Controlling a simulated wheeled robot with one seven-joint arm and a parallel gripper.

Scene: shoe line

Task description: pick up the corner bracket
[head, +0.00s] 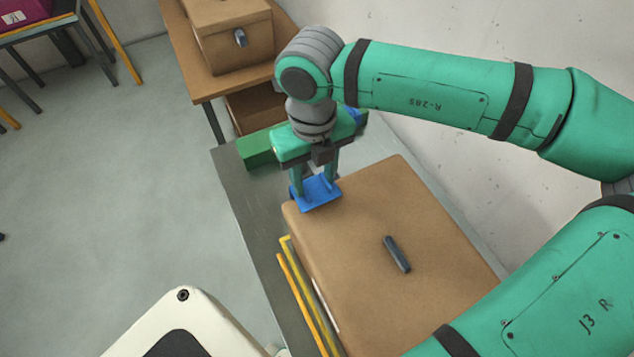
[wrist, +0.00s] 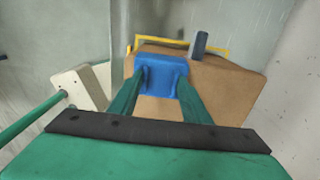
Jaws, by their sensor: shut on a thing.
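The corner bracket (head: 318,196) is blue and shows in the head view at the far left corner of a large brown box. My gripper (head: 314,186) points down and is shut on the bracket. In the wrist view the blue bracket (wrist: 161,72) sits between the tips of my two green fingers (wrist: 160,85), with the brown box behind it. I cannot tell whether the bracket touches the box top or is a little above it. The fingers hide part of the bracket.
The large brown box (head: 385,270) with a dark handle (head: 397,254) stands on a grey table (head: 237,190). Yellow bars (head: 297,290) run along its left side. A green block (head: 255,149) lies behind my gripper. Another brown box (head: 232,45) stands on a wooden table at the back.

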